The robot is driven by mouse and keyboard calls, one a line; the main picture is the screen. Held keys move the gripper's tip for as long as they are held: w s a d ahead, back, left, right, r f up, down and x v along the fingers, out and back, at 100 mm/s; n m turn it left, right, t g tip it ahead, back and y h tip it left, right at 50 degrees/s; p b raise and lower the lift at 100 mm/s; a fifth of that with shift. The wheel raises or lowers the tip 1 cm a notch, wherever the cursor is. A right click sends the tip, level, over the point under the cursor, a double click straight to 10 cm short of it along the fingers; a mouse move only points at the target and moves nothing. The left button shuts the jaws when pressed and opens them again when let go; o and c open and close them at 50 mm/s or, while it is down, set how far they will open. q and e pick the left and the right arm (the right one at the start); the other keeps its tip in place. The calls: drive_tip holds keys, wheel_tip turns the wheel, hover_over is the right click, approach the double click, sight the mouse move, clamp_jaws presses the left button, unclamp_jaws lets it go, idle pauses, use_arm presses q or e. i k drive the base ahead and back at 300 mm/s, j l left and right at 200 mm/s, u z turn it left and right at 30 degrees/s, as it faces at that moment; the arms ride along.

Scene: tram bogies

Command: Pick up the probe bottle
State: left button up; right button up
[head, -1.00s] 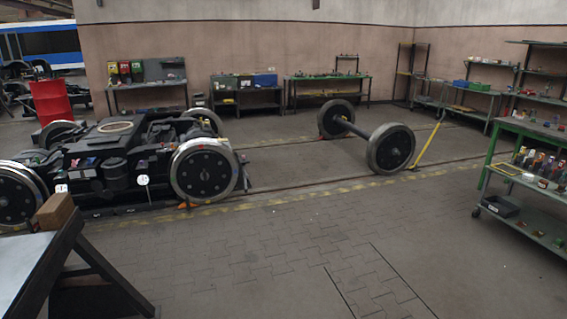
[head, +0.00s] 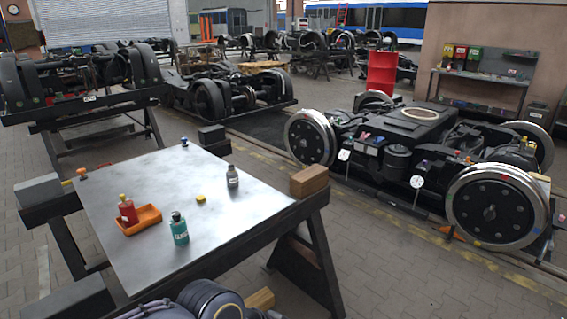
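Three bottles stand on a metal-topped table (head: 140,189) in the left half of the head view. A teal bottle (head: 179,229) with a dark cap and a pale label stands near the front edge. A small grey bottle (head: 232,177) with a dark cap stands near the right side. A red bottle (head: 128,211) with a yellow top stands in an orange tray (head: 148,218). I cannot tell which one is the probe bottle, as no label is readable. Neither of my grippers is in view.
A small yellow object (head: 200,198) lies mid-table. A brown block (head: 309,181) sits at the table's right corner. Paved floor is clear at lower right.

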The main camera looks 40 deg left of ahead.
sight(232, 180)
drive_tip(key=i+u, duration=0.8)
drive_tip(key=u, duration=0.2)
drive_tip(key=i+l+u, duration=0.25)
drive_tip(key=i+u, duration=0.25)
drive_tip(key=i+j+u, duration=0.1)
drive_tip(key=i+u, duration=0.65)
drive_tip(key=u, duration=0.2)
drive_tip(key=i+l+u, duration=0.2)
drive_tip(key=i+u, duration=0.25)
drive_tip(key=i+l+u, duration=0.2)
drive_tip(key=u, duration=0.25)
drive_tip(key=l, duration=0.1)
